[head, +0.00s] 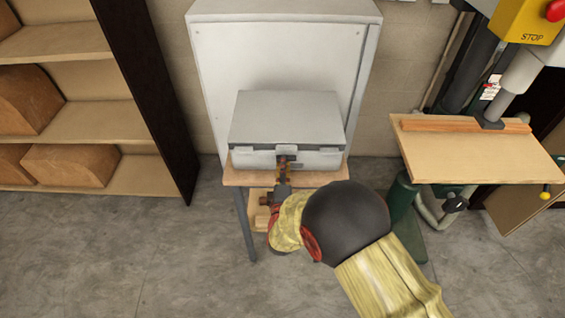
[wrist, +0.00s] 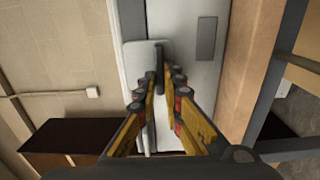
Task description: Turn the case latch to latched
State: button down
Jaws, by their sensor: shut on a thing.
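A grey case (head: 287,115) with a closed lid sits on a small wooden-topped table. Its latch (head: 287,151) is at the middle of the front face. My gripper (head: 283,170) reaches up to the latch from the front, and its fingers partly hide it. In the wrist view a dark narrow bar of the latch (wrist: 160,62) stands between the fingertips of my gripper (wrist: 163,73), which are shut on it. The bar runs along the direction of the fingers in that view. I cannot tell the latch's exact angle.
The table (head: 235,176) stands before a grey cabinet (head: 285,55). A shelf unit (head: 95,122) with brown blocks is at left. A drill press with a wooden table (head: 475,155) and a yellow stop box (head: 527,18) is at right. The floor at lower left is clear.

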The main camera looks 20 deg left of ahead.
dwell(0.4)
jog(key=c, duration=1.9)
grip_release()
jog(key=v, duration=1.2)
jog(key=shift+f, duration=0.1)
